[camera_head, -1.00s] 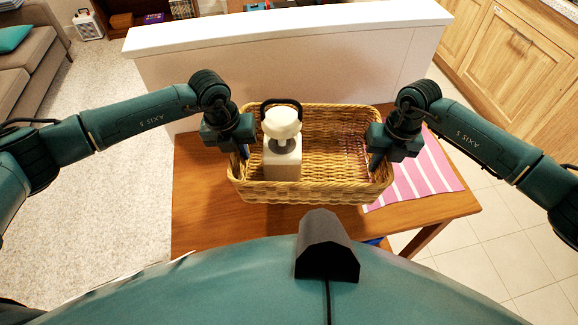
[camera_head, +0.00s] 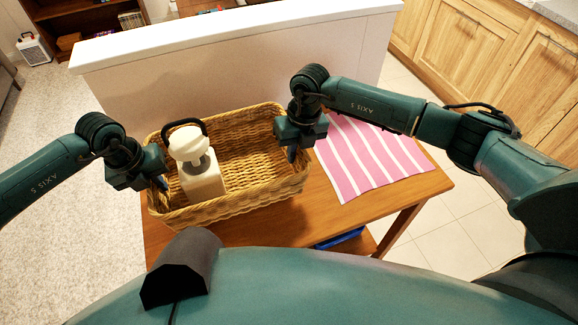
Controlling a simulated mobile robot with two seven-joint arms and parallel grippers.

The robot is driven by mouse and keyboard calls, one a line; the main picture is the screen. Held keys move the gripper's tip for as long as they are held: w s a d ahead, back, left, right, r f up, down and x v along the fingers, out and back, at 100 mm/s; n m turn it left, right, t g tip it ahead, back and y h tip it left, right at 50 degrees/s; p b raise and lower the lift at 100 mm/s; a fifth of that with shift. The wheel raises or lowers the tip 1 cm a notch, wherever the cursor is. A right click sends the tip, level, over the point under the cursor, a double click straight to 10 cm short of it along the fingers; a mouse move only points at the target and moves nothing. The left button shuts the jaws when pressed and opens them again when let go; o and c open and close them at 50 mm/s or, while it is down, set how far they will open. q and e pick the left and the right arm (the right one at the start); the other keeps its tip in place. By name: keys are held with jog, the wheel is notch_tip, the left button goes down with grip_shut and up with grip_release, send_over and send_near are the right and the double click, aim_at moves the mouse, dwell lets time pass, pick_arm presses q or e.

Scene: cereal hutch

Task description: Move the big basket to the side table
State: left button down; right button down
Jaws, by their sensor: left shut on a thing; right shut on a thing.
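The big wicker basket (camera_head: 245,200) is at or just above the wooden table (camera_head: 415,190), at its left part. I cannot tell whether its bottom touches the table. A white container with a round white knob and a dark handle (camera_head: 203,180) stands inside the basket at its left. My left gripper (camera_head: 161,183) is shut on the basket's left rim. My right gripper (camera_head: 292,154) is shut on the basket's right rim. The fingertips are partly hidden by the grippers' own bodies.
A pink and white striped cloth (camera_head: 368,160) lies on the table right of the basket. A low white wall (camera_head: 245,60) stands behind the table. Wooden cabinets (camera_head: 480,60) are at the right. A blue thing (camera_head: 340,238) shows below the tabletop.

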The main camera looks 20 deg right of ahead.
aim_at(295, 164)
jog(key=shift+f, duration=0.15)
